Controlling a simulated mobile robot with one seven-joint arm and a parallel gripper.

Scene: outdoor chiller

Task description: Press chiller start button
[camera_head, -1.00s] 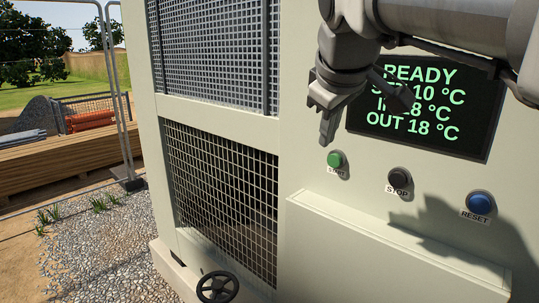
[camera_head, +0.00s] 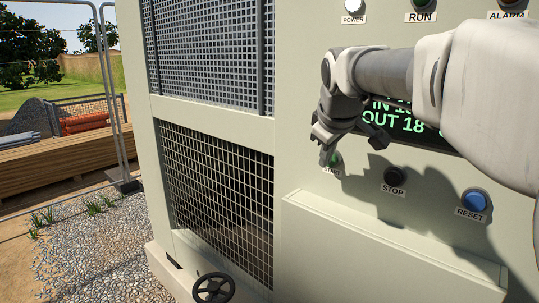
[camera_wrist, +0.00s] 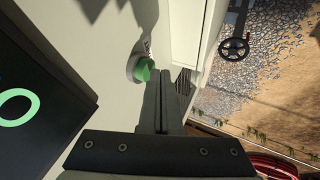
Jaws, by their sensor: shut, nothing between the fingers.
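The green start button (camera_head: 336,158) is on the chiller's front panel, partly hidden behind my gripper in the head view. It shows clearly in the wrist view (camera_wrist: 145,70), just left of my fingertips. My gripper (camera_head: 325,158) is shut and empty, with its tips right in front of the button. In the wrist view my closed fingers (camera_wrist: 168,78) point toward the panel beside the button. I cannot tell whether they touch it. The display (camera_head: 400,125) is partly covered by my arm; "OUT 18" is readable.
The black STOP button (camera_head: 396,177) and blue RESET button (camera_head: 474,201) sit to the right on the panel. A ledge (camera_head: 390,235) juts out below the buttons. A black handwheel (camera_head: 214,288) is low at the left. POWER (camera_head: 353,5), RUN and ALARM lamps are above.

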